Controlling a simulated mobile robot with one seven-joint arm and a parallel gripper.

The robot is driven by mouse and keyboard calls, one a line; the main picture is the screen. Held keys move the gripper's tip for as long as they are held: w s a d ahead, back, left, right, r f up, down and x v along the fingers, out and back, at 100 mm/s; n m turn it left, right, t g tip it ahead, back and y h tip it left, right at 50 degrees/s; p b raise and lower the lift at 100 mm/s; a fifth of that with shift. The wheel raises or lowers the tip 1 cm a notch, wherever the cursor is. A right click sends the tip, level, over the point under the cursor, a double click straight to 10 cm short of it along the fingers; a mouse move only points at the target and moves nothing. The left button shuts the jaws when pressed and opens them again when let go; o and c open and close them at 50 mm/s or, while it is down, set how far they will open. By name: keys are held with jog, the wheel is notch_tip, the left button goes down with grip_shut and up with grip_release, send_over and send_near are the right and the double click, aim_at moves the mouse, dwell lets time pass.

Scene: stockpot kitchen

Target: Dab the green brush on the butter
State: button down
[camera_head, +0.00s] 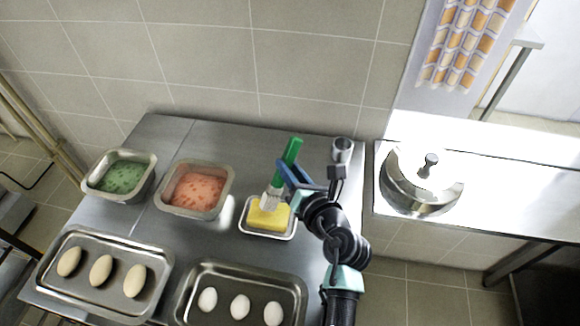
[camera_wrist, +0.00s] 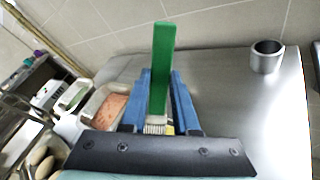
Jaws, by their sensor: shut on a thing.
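The green brush (camera_head: 289,156) stands nearly upright, tilted a little, with its pale bristles down at the yellow butter (camera_head: 270,217). The butter lies in a small metal tray (camera_head: 252,231). My gripper (camera_head: 287,174) is shut on the brush handle, above the butter. In the wrist view the green handle (camera_wrist: 163,60) rises between the blue fingers, and the butter is mostly hidden behind my gripper.
Left of the butter are containers of red food (camera_head: 197,190) and green food (camera_head: 121,176). In front are trays of brown eggs or rolls (camera_head: 101,270) and white eggs (camera_head: 240,306). A metal cup (camera_head: 343,150) stands at the back right.

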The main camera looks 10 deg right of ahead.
aim_at(290, 149)
jog(key=shift+f, duration=0.4)
dwell(0.7)
notch_tip(290, 149, up, 7)
jog(key=p, duration=0.7)
jog(key=shift+r+p, duration=0.1)
jog(key=shift+p, duration=0.3)
dwell(0.6)
